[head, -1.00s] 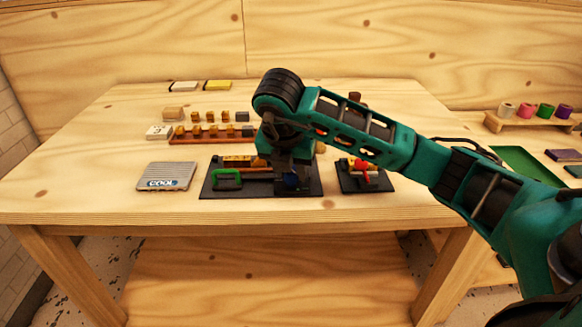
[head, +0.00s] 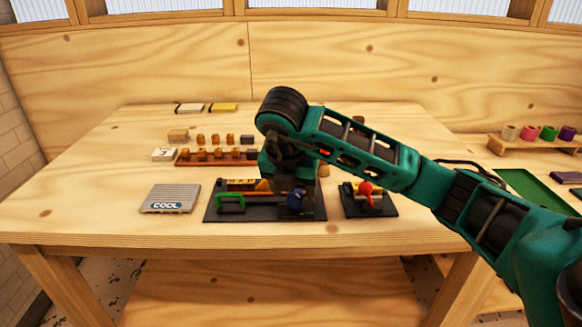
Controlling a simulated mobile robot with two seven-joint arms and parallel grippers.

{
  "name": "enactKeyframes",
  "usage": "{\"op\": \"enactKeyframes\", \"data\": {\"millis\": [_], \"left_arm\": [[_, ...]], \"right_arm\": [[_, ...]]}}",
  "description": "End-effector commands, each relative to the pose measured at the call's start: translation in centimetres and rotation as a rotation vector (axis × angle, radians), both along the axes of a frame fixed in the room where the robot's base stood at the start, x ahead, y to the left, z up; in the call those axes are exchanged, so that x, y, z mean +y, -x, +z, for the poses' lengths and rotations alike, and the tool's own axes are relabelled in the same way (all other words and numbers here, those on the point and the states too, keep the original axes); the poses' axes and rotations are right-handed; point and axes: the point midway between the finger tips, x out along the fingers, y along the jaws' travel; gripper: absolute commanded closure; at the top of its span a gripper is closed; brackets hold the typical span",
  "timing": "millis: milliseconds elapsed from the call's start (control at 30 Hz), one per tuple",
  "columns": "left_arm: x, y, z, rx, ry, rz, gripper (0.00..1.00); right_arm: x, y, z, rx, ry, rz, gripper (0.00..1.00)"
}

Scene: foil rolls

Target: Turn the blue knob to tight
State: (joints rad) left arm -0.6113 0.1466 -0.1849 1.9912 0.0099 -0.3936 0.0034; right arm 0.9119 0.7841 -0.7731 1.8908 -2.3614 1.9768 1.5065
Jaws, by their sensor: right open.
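The blue knob (head: 296,202) is at the right part of a dark base plate (head: 262,214) near the front of the table. My right gripper (head: 297,188) points down just above and behind the knob, and its wrist hides part of the device. The fingers are dark and small here, so contact with the knob cannot be made out. The same plate carries a green handle (head: 230,202) at its left. My left gripper is not in view.
A second dark plate with a red-topped part (head: 366,188) stands close on the right. A grey pad marked COOL (head: 170,199) lies left. Behind are rows of small orange-brown blocks (head: 215,155). The front table strip is clear.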

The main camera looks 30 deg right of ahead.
Motion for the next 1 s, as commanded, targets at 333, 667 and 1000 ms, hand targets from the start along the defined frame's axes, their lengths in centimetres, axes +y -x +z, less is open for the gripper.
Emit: {"op": "enactKeyframes", "data": {"millis": [333, 667, 1000], "left_arm": [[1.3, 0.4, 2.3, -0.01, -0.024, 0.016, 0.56], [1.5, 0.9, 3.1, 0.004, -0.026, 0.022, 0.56], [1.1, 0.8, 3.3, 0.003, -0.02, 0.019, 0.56]], "right_arm": [[2.1, 1.9, 7.6, -0.006, 0.002, 0.003, 0.4], [3.1, 2.9, 10.4, -0.002, 0.001, 0.0, 0.4], [3.2, 2.9, 10.4, 0.0, 0.0, 0.0, 0.4]]}}
